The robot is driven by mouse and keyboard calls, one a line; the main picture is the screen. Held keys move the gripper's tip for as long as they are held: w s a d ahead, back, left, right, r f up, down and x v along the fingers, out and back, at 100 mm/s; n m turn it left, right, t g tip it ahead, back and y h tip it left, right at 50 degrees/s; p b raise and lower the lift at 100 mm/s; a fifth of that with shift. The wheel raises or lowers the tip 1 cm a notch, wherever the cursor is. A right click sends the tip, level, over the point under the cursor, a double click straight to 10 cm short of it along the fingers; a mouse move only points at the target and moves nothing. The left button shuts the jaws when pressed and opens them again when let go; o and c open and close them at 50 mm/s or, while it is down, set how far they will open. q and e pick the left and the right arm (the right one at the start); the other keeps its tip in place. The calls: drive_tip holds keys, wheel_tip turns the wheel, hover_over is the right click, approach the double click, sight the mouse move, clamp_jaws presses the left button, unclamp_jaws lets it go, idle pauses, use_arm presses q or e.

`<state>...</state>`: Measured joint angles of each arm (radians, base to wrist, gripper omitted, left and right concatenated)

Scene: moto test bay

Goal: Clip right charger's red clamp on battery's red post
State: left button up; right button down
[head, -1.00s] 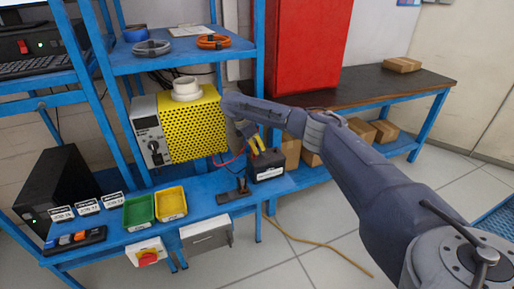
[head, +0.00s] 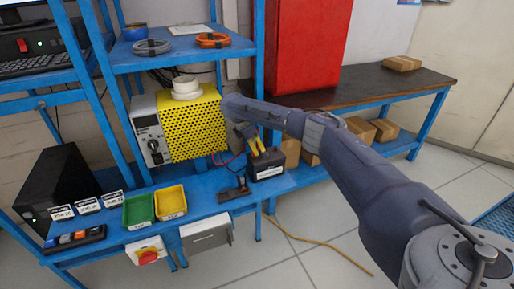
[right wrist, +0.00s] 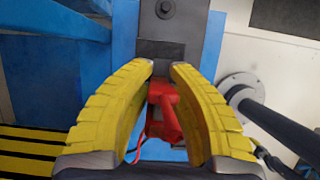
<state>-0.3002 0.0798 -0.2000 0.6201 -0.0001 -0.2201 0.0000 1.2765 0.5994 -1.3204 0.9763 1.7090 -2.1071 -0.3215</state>
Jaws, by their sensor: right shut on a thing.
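The charger (head: 196,127) is a yellow perforated box with a grey dial front, on the blue bench. The dark battery (head: 267,165) with a white label sits to its right, at the bench's right end. My right gripper (head: 258,148) points down, its yellow fingers just above the battery's top. In the right wrist view, its fingers (right wrist: 162,72) are shut on the red clamp (right wrist: 164,103). A red cable (head: 228,160) runs between charger and gripper. The battery's red post is not discernible, so I cannot tell whether the clamp touches it. My left gripper is out of view.
A small dark stand (head: 236,192) lies left of the battery. Green (head: 138,210) and yellow (head: 171,201) bins stand farther left. A blue shelf post (head: 259,70) rises behind the gripper. A dark-topped table (head: 370,92) stands at the back right.

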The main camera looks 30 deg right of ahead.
drive_tip(key=c, duration=1.2)
unclamp_jaws()
drive_tip(key=shift+f, duration=0.1)
drive_tip(key=shift+c, duration=0.2)
drive_tip(key=v, duration=1.2)
drive_tip(key=shift+d, duration=0.1)
